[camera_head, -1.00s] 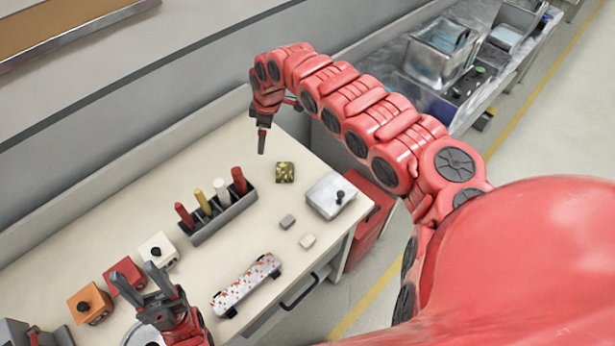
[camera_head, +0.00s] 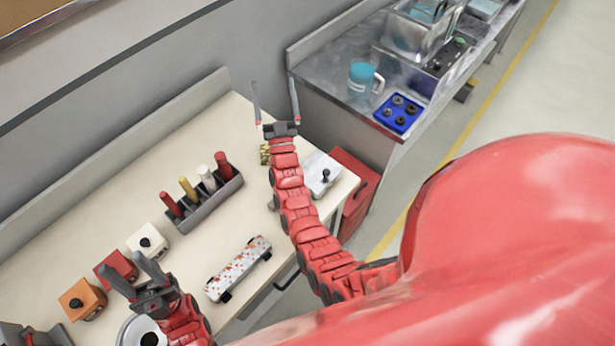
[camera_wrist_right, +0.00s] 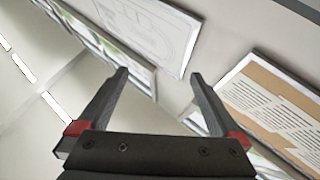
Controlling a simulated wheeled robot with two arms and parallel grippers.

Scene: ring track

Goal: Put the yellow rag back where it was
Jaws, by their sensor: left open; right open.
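No cloth that I can clearly make out as the yellow rag shows. A small yellow and dark patterned item (camera_head: 264,154) lies on the cream bench (camera_head: 110,178), partly hidden behind my right arm; I cannot tell whether it is the rag. My right gripper (camera_head: 275,81) is open and empty, fingers spread, above the bench's far right end. In the right wrist view the same gripper (camera_wrist_right: 159,74) has nothing between its fingers. My left gripper (camera_head: 123,261) is open and empty over the near left part of the bench, by the red box.
The bench holds a grey rack (camera_head: 205,205) of coloured handles, a patterned skateboard-like object (camera_head: 238,268), and white (camera_head: 147,243), red (camera_head: 115,271) and orange (camera_head: 83,299) boxes. A metal counter (camera_head: 335,95) carries a blue mug (camera_head: 361,77) and blue tray (camera_head: 398,113).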

